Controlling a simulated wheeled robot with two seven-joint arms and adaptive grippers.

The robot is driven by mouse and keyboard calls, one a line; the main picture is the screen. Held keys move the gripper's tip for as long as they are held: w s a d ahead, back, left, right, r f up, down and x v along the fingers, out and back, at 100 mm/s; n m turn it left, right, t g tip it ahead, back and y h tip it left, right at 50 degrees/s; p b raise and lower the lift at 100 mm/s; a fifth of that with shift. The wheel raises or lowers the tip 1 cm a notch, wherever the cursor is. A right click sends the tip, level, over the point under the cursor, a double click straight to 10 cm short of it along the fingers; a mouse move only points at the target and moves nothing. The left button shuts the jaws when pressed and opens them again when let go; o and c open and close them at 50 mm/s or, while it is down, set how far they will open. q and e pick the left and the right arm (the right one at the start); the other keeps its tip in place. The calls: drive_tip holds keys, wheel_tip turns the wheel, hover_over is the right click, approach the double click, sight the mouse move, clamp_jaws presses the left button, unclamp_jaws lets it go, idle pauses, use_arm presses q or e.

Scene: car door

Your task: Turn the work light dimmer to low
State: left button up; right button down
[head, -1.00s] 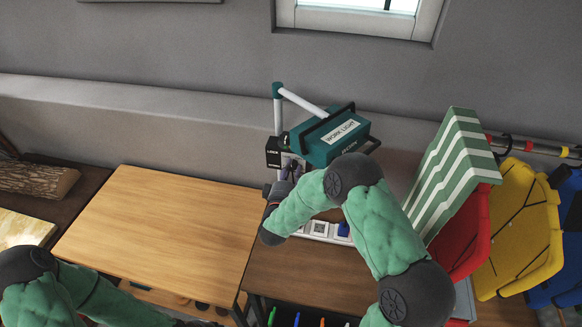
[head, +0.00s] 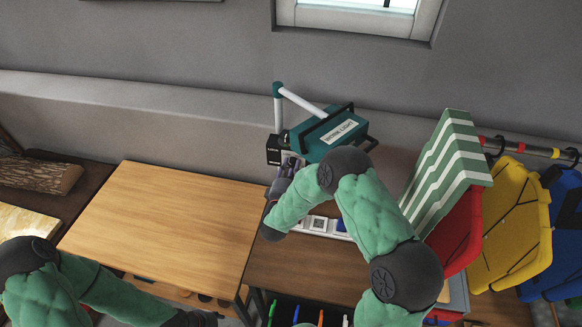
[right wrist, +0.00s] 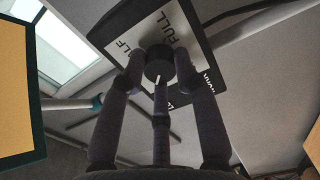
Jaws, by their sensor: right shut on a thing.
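The teal work light (head: 336,135), with a "WORK LIGHT" label, stands at the back of the right-hand table. In the right wrist view, the black dimmer knob (right wrist: 159,62) sits on a pale panel with a dark border (right wrist: 150,32), lettered "FULL" and partly "HALF". A white pointer mark shows on the knob's near side. My right gripper (right wrist: 160,75) is shut on the knob, its fingers around it. In the head view the right gripper (head: 288,170) is below the lamp, and the knob is hidden. My left gripper (head: 195,319) is only partly in view at the bottom edge.
The light wooden table (head: 165,220) on the left is bare. Markers (head: 320,317) stand at the bottom.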

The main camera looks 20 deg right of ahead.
drive_tip(key=shift+f, duration=0.1)
drive_tip(key=c, duration=0.9)
unclamp_jaws()
drive_tip(key=v, duration=1.2)
